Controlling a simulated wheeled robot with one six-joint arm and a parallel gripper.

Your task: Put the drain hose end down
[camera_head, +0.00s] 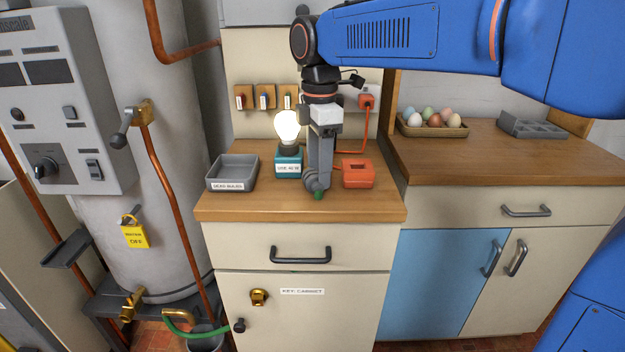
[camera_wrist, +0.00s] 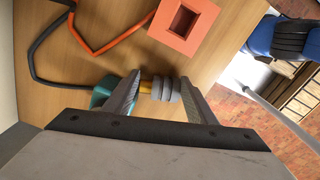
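My gripper (camera_head: 318,188) points down over the front of the small wooden counter. I cannot tell whether this piece is the hose end. A green hose (camera_head: 190,331) runs near the floor below the grey tank, over a bucket (camera_head: 205,343). Its ends are hard to make out.
A lit bulb (camera_head: 288,128) stands in a teal base (camera_head: 288,168) left of my gripper. A grey tray (camera_head: 232,173) is farther left. An orange box (camera_head: 358,174) with a cord is right. An egg tray (camera_head: 432,130) stands on the right counter, whose front is clear.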

